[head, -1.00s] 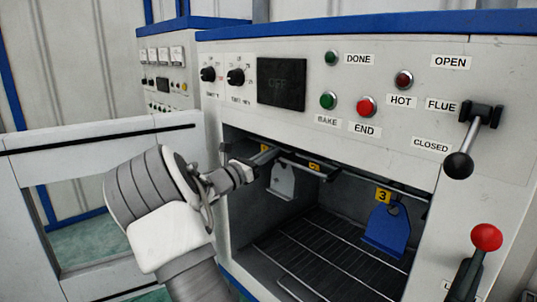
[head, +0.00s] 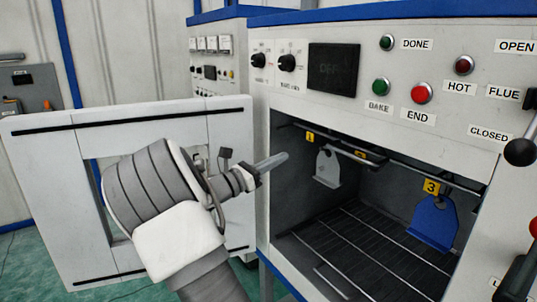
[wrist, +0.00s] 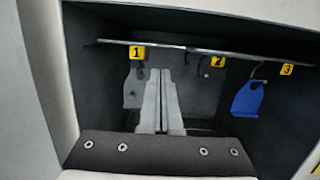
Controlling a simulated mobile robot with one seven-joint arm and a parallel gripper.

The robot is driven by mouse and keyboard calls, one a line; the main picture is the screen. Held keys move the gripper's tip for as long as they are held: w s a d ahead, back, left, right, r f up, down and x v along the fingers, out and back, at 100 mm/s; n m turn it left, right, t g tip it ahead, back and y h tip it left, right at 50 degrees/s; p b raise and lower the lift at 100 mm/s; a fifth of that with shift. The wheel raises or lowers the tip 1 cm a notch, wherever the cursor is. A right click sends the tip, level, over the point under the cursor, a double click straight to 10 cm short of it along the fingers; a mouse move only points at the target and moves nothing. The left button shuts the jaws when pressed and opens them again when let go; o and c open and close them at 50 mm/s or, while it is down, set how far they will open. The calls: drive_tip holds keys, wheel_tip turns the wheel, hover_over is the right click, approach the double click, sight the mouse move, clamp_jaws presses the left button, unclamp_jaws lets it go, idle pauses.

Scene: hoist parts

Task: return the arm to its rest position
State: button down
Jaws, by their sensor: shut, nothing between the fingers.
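My gripper (head: 272,162) is in front of the open oven's left edge, its fingers together and empty, pointing right toward the opening. In the wrist view the shut fingers (wrist: 160,100) point into the oven chamber (wrist: 215,95), overlapping the grey hanging part at hook 1 in the picture. My arm (head: 165,200) is bent in front of the open oven door (head: 60,140). The grey part (head: 327,168) hangs at label 1 and a blue part (head: 434,220) hangs at label 3. The hook at label 2 (wrist: 205,66) looks empty.
The oven's front panel (head: 450,100) carries lamps, buttons, a dark display (head: 333,70) and a flue lever (head: 520,152) at right. A wire rack (head: 370,250) forms the chamber floor. A grey wall box (head: 30,90) is at far left. Green floor (head: 40,265) shows at lower left.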

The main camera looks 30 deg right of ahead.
drive_tip(key=s+a+f+m+g+y, duration=0.1)
drive_tip(key=s+a+f+m+y, duration=0.15)
drive_tip(key=s+m+y, duration=0.4)
drive_tip(key=s+a+f+m+g+y, duration=0.1)
drive_tip(key=s+f+m+y, duration=0.25)
drive_tip(key=s, duration=0.55)
drive_tip(key=s+a+m+t+y, duration=0.3)
drive_tip(key=s+a, duration=0.4)
drive_tip(key=a, duration=0.3)
drive_tip(key=s+a+r+m+t+y, duration=0.1)
drive_tip(key=s+a+m+t+y, duration=0.1)
drive_tip(key=s+a+m+y, duration=0.4)
drive_tip(key=s+a+y, duration=0.1)
drive_tip(key=a, duration=0.4)
drive_tip(key=shift+a+t, duration=0.25)
drive_tip(key=shift+t, duration=0.15)
drive_tip(key=shift+a+r, duration=0.1)
